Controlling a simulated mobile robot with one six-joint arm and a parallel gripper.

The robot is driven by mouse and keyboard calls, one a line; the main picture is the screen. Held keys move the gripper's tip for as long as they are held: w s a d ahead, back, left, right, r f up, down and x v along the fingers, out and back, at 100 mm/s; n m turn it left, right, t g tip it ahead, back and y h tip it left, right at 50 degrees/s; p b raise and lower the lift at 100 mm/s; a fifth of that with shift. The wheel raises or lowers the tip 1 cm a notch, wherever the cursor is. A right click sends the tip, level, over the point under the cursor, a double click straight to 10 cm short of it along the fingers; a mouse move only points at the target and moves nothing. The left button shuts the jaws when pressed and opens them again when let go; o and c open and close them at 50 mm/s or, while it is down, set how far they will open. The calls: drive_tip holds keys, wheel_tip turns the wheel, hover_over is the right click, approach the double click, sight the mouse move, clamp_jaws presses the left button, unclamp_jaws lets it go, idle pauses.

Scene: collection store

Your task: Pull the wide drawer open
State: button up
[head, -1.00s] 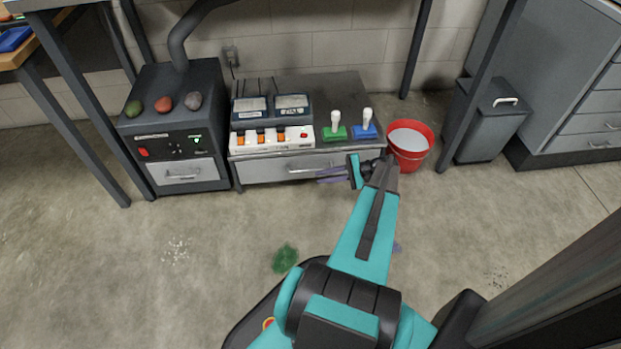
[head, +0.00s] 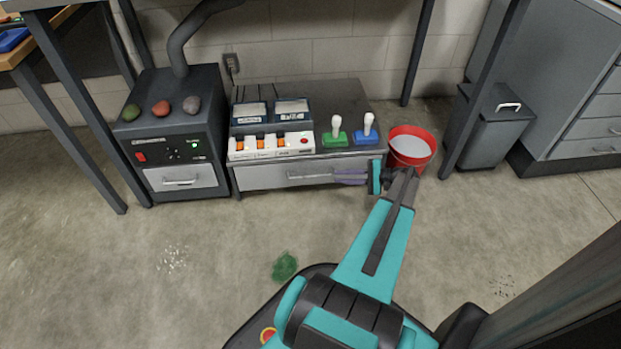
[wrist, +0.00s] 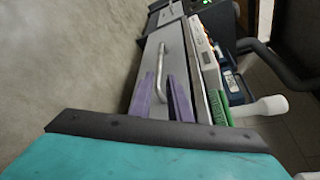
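The wide drawer (head: 262,178) is the grey front of the low bench, with a long bar handle (head: 310,176). Its front looks flush, so it appears closed. My gripper (head: 336,177) is at the right part of the drawer front, fingers pointing left along it. In the wrist view, the two purple fingers (wrist: 160,78) are apart, with the near end of the handle (wrist: 161,66) appearing between them. Whether they touch the handle cannot be told. The drawer front (wrist: 151,58) stretches away beyond the fingertips.
A red bucket (head: 413,147) stands just right of the bench, close to my wrist. A switch box (head: 270,146) and green and blue stamps (head: 335,138) sit on the bench top. A dark oven-like unit (head: 172,140) stands at left.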

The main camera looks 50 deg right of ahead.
sight(311, 177)
drive_tip(key=b+x, duration=0.4)
drive_tip(key=x, duration=0.7)
drive_tip(key=shift+w+a+f, duration=0.1)
drive_tip(key=shift+a+f, duration=0.05)
drive_tip(key=shift+w+a+f+b, duration=0.1)
drive_tip(key=shift+w+a+b, duration=0.25)
drive_tip(key=shift+w, duration=0.3)
clamp_jaws()
drive_tip(key=shift+a, duration=0.15)
drive_tip(key=shift+s, duration=0.15)
